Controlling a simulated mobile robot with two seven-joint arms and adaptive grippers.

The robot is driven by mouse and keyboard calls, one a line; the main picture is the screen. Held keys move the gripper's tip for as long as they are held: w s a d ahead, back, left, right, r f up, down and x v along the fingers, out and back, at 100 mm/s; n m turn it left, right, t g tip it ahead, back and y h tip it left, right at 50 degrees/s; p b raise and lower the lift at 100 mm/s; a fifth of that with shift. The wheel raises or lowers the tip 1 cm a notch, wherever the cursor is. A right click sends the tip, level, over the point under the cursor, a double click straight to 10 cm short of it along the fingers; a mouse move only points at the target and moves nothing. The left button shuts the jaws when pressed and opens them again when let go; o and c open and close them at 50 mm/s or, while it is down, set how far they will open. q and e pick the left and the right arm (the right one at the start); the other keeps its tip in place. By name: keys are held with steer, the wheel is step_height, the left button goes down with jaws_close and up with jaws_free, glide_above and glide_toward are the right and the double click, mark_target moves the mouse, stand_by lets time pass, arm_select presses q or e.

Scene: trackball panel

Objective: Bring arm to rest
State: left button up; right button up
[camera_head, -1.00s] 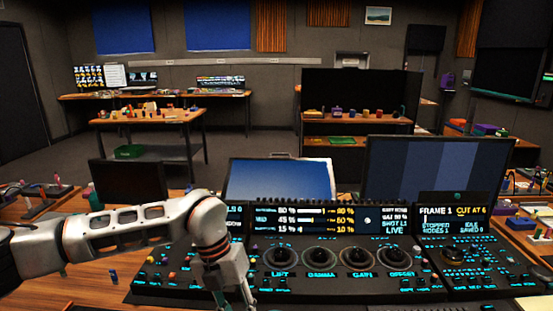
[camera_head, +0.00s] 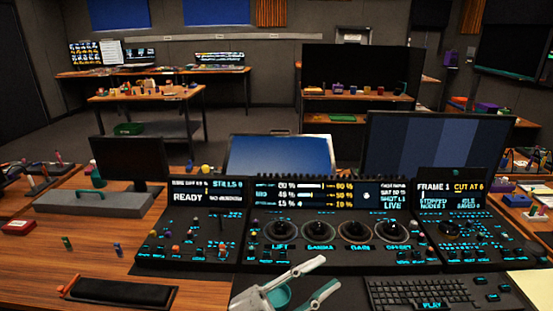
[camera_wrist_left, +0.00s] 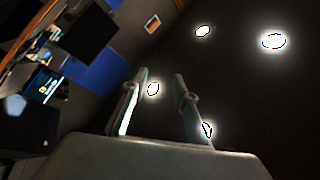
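My left gripper (camera_head: 329,271) shows at the bottom middle of the head view, in front of the trackball panel (camera_head: 320,262). Its two fingers are apart with nothing held between them. The left wrist view also shows the spread, empty fingers (camera_wrist_left: 160,77), pointing toward the dark ceiling with bright lamps. Most of my left arm is out of the head view. My right gripper is not in view.
A keyboard (camera_head: 425,293) lies right of the gripper. A black wrist pad (camera_head: 120,291) and small pegs lie on the wooden desk at left. The bare desk at left has free room.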

arm_select(q)
steer(key=w+a+f+n+t+y, duration=0.2)
steer(key=a+f+n+t+y, duration=0.5)
steer(key=a+f+n+y, duration=0.6)
steer(key=s+a+f+n+g+y, duration=0.2)
steer(key=s+a+f, duration=0.5)
steer(key=f, duration=0.4)
steer(key=s+a+f+n+g+y, duration=0.2)
steer(key=s+a+f, duration=0.5)
steer(key=f, duration=0.4)
steer(key=shift+a+n+g+y, duration=0.4)
steer(key=shift+a+n+g, duration=0.15)
steer(key=shift+n, duration=0.25)
steer(key=shift+w+r, duration=0.1)
steer(key=shift+c, duration=0.3)
